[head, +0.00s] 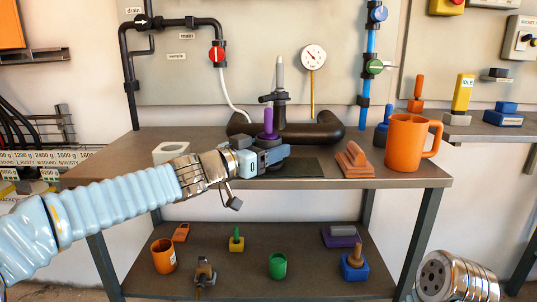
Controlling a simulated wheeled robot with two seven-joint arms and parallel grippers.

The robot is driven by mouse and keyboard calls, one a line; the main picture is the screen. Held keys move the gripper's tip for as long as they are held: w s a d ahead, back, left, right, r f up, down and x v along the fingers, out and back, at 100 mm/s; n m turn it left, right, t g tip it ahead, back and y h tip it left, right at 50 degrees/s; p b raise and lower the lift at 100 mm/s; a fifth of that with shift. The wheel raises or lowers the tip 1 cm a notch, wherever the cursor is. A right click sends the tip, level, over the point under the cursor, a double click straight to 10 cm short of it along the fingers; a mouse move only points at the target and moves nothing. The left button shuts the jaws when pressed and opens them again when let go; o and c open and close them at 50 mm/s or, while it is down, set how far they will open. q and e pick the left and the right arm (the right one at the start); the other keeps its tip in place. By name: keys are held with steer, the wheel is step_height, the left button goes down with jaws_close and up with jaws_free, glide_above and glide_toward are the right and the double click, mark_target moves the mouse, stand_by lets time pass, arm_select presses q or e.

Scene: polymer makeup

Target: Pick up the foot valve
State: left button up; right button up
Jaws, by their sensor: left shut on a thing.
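A purple piece with an upright round post (268,124) stands up between the fingers of my left gripper (268,157); it appears to be the foot valve, though no label shows. The gripper is shut on it, just above or at the back-middle of the upper table top. The fingers and wrist hide its lower part, so I cannot tell whether it touches the table. Only a silvery arm part of mine shows at the lower right; my right gripper is out of view.
The workbench (118,161) has an orange mug (406,144), a reddish-brown block (354,160) and a white box (170,152). A dark curved pipe (325,132) lies behind the gripper. Several small objects, including a green cup (277,265), stand on the lower shelf (210,282).

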arm_select(q)
steer(key=shift+r, duration=0.15)
step_height(320, 180, up, 2)
steer(key=shift+p, duration=0.9)
steer(key=s+r+p, duration=0.7)
steer(key=s+r, duration=0.3)
steer(key=s, duration=0.4)
steer(key=shift+a+r, duration=0.35)
